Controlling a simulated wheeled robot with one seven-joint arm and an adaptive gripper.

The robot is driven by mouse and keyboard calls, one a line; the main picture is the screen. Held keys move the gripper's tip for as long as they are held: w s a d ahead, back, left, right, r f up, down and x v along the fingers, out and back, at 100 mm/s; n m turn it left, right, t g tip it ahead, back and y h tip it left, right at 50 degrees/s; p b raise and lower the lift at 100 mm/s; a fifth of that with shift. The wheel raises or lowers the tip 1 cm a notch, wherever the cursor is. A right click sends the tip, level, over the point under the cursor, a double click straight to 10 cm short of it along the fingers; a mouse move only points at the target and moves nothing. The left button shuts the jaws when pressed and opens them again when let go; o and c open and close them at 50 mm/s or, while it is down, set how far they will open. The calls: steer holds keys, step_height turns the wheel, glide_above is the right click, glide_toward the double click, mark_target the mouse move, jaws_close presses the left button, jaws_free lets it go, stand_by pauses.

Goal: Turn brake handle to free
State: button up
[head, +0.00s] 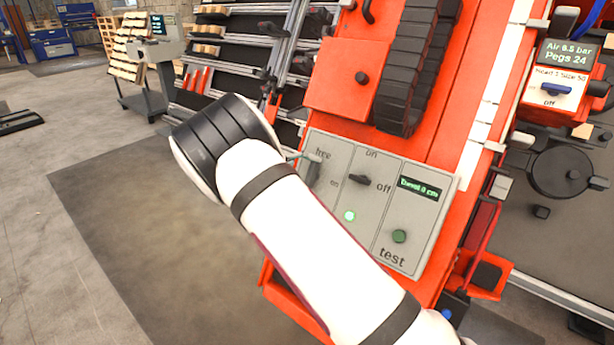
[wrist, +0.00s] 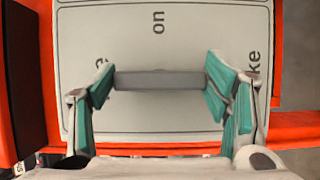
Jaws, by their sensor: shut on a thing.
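The brake handle is a grey bar (wrist: 160,80) on a pale grey panel (wrist: 190,125); it also shows in the head view (head: 313,174), beside my wrist. In the wrist view it lies level, one end toward the partly hidden left label, the other toward a label ending "ke". The "on" label is above it. In the head view it stands roughly upright below the word "free". Which end is the pointer, I cannot tell. My gripper (wrist: 159,77) is shut on the handle, green pads at both ends. In the head view my arm hides most of the gripper (head: 296,157).
Open floor (head: 110,200) lies left.

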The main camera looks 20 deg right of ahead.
steer(key=o, duration=1.2)
steer(key=shift+c, duration=0.2)
steer(key=w+v, duration=0.1)
steer(key=v, duration=1)
steer(key=shift+s+a, duration=0.45)
steer(key=shift+s, duration=0.05)
steer(key=shift+r, duration=0.15)
